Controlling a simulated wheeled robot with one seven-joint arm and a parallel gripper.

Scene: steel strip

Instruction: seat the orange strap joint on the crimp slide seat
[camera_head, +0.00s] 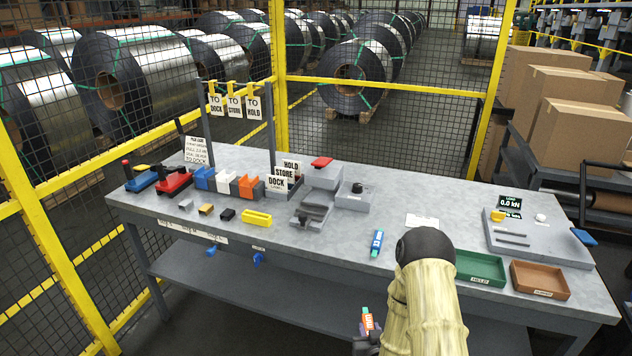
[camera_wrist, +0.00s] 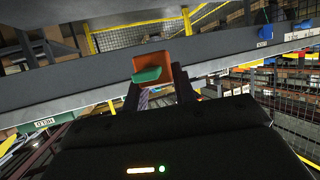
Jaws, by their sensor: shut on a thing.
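The orange strap joint (camera_head: 367,320) has a teal end and a pale label. It also shows in the wrist view as an orange piece with a green end (camera_wrist: 147,75). My gripper (camera_head: 366,337) is shut on it, in front of the table's front edge. In the wrist view the fingers (camera_wrist: 157,95) lie partly behind the dark gripper body. The grey crimp device (camera_head: 325,178), with a red top, stands at mid-table. Its low slide seat (camera_head: 312,213) faces the front and looks empty. The seat is to the left of and beyond my gripper, well apart from it.
A blue strap piece (camera_head: 377,243) lies near the table's front edge. Green (camera_head: 480,268) and brown (camera_head: 540,279) trays stand right of my arm. A lower shelf (camera_head: 260,290) runs underneath.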

